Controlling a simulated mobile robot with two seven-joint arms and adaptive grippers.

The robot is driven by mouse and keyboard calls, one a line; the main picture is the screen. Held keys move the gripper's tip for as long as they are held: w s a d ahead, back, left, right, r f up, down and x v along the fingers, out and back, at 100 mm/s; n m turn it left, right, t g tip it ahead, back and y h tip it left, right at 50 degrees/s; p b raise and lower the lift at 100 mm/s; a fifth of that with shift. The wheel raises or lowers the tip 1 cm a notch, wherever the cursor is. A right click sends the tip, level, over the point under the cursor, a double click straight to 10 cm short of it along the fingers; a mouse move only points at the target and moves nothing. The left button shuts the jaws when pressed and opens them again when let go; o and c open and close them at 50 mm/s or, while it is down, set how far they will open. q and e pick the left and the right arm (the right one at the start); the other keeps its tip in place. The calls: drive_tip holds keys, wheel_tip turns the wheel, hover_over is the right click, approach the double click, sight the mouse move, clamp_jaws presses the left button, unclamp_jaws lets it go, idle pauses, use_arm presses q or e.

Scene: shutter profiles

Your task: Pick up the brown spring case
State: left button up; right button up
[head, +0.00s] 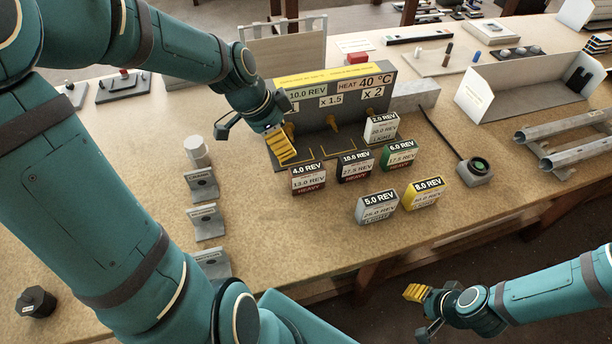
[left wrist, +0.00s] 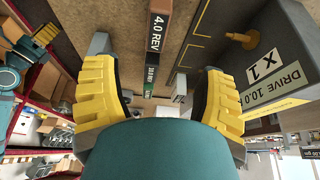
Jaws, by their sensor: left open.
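The brown spring case (head: 308,179), labelled 4.0 REV, stands upright on the table, in front of the grey drive stand. Its brown face also shows in the left wrist view (left wrist: 158,32), at the top middle, beyond the gap between my fingers and not between the pads. My left gripper (head: 254,141) is open and empty, above the table to the left of the case and behind it; its yellow-padded fingers are spread wide in the left wrist view (left wrist: 158,92). My right gripper (head: 422,310) hangs off the table's front edge, apart from the cases, its fingers apart and empty.
Other cases stand close by: black 10.0 REV (head: 355,167), green 6.0 REV (head: 400,155), grey 5.0 REV (head: 377,206) and yellow 8.0 REV (head: 424,193). The drive stand (head: 350,120) with pegs rises behind. Grey brackets (head: 207,222) stand left. Bare tabletop (head: 285,235) lies in front.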

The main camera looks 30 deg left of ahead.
sight(305, 169)
use_arm(q)
drive_tip(key=b+x, duration=0.1)
drive_tip(key=x, duration=0.7)
drive_tip(key=shift+d+f, duration=0.25)
drive_tip(key=shift+f, duration=0.1)
drive_tip(key=b+x, duration=0.1)
drive_tip(key=x, duration=0.4)
drive_tip(key=shift+d+r+b, duration=0.1)
drive_tip(key=shift+d+b, duration=0.05)
drive_tip(key=shift+b, duration=0.2)
clamp_jaws()
